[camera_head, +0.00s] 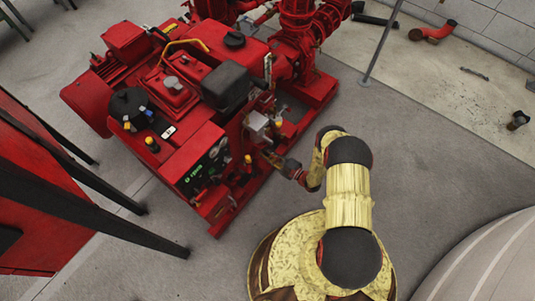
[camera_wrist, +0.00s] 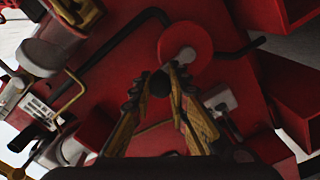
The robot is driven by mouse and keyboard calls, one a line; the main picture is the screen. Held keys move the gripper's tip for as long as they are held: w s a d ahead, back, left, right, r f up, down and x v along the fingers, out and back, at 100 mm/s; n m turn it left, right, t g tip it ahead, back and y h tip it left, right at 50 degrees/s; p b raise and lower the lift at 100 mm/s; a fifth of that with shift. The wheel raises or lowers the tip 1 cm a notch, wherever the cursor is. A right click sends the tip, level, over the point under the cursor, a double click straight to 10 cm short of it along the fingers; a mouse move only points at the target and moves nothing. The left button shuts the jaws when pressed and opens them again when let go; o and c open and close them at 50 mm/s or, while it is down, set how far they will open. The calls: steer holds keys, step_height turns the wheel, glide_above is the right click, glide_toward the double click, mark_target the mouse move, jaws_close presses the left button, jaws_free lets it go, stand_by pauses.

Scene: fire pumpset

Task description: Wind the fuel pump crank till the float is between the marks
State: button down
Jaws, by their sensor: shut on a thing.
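The red pumpset (camera_head: 185,105) stands on the floor left of my arm. In the head view my gripper (camera_head: 272,158) is at its near right side, low down. In the wrist view my gripper (camera_wrist: 160,85) is shut on a small dark round knob (camera_wrist: 160,84), which looks like the crank handle. A red disc with a pale centre (camera_wrist: 185,52) sits just behind and right of the knob; it appears to be the crank's wheel. I cannot make out the float or its marks in either view.
A green-lit panel (camera_head: 207,165) is on the pumpset's near face. In the wrist view a black bent pipe (camera_wrist: 110,40) runs close left of the fingers. A red cabinet-like body (camera_head: 50,190) with black bars stands at left.

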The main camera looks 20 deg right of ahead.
steer(key=shift+d, duration=0.1)
step_height(320, 180, down, 9)
steer(key=w+d+m, duration=0.1)
steer(key=d+m, duration=0.1)
steer(key=m, duration=2.7)
steer(key=shift+w+r+m, duration=0.15)
steer(key=shift+w+m, duration=0.1)
steer(key=shift+m, duration=0.15)
steer(key=c, duration=1.7)
jaws_free()
